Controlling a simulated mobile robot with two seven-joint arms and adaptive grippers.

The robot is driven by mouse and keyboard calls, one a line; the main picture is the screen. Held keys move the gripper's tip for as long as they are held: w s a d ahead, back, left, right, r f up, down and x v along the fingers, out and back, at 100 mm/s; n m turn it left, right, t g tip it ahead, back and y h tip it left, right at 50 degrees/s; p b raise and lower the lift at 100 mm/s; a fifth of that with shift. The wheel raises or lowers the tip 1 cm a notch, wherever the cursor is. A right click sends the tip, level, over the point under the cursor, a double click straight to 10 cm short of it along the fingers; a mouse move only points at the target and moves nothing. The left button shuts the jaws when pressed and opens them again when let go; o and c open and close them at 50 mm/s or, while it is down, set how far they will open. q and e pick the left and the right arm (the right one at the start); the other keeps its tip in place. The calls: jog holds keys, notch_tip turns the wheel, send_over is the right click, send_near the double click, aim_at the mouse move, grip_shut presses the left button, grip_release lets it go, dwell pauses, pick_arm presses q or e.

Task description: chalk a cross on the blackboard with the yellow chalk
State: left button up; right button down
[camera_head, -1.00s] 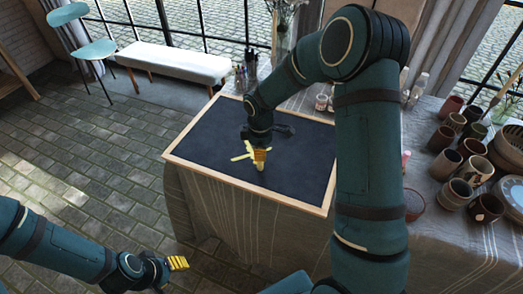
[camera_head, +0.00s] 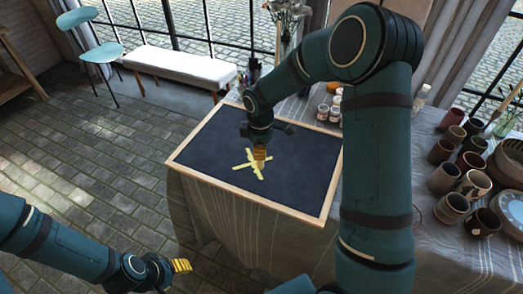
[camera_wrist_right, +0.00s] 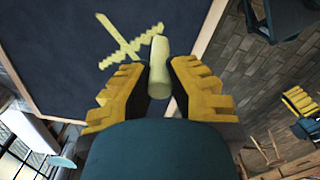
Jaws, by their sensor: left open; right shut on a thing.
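The blackboard (camera_head: 295,185), dark with a pale wooden frame, lies on the cloth-covered table. A pale yellow cross (camera_head: 250,168) of two crossing strokes is on its surface; it also shows in the right wrist view (camera_wrist_right: 128,48). My right gripper (camera_head: 260,153) is over the board at the cross, partly covering its upper right. It is shut on the yellow chalk (camera_wrist_right: 158,68), which stands out between the yellow fingers in the right wrist view. I cannot tell whether the chalk touches the board. My left gripper (camera_head: 180,266) is open and empty, low at the left, away from the table.
Several brown pots (camera_head: 450,180) crowd the table's right side. Small paint jars (camera_head: 328,112) stand behind the board, partly beside my right arm. A white bench (camera_head: 180,65) and a teal chair (camera_head: 88,45) stand farther back. The board around the cross is clear.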

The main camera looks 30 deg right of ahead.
jog(key=shift+r+p, duration=0.75)
jog(key=shift+r, duration=0.5)
